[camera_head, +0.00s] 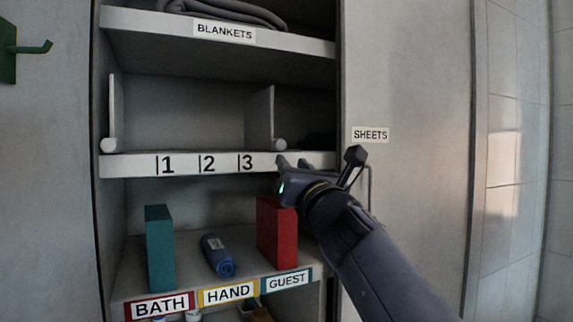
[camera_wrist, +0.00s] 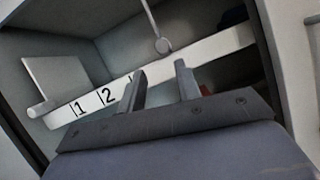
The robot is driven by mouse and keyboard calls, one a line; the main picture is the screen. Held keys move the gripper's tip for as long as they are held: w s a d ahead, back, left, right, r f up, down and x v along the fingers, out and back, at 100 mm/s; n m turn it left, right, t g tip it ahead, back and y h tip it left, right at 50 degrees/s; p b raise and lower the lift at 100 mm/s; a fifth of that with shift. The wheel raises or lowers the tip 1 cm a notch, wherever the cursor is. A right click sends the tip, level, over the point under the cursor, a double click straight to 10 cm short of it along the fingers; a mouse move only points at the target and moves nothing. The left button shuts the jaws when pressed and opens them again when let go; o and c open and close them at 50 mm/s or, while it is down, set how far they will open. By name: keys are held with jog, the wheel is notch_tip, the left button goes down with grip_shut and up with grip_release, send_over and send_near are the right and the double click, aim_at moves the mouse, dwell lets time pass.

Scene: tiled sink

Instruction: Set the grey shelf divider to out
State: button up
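Two pale grey dividers stand upright on the middle shelf (camera_head: 222,162). The left divider (camera_head: 113,100) has a round knob at its foot, left of mark 1. The right divider (camera_head: 262,115) has its knob (camera_head: 280,144) right of mark 3. In the wrist view the left divider (camera_wrist: 58,82) shows as a panel, and the right one (camera_wrist: 150,18) shows edge-on with its knob (camera_wrist: 162,45). My gripper (camera_head: 293,162) is open and empty in front of the shelf edge, close below the right knob. In the wrist view its fingertips (camera_wrist: 157,70) are spread below that knob, apart from it.
Below are a teal block (camera_head: 160,248), a blue roll (camera_head: 218,255) and a red block (camera_head: 276,232). Grey blankets (camera_head: 225,12) lie on the top shelf. A cabinet panel labelled SHEETS (camera_head: 370,134) stands close right of my gripper. Open space lies between the dividers.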

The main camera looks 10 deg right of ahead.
aim_at(281, 148)
jog(key=shift+v, duration=1.3)
jog(key=shift+w, duration=0.1)
jog(key=p+x, duration=0.3)
jog(key=x, duration=0.8)
jog(key=shift+d, duration=0.3)
jog(key=shift+a, duration=0.1)
jog(key=shift+f, duration=0.1)
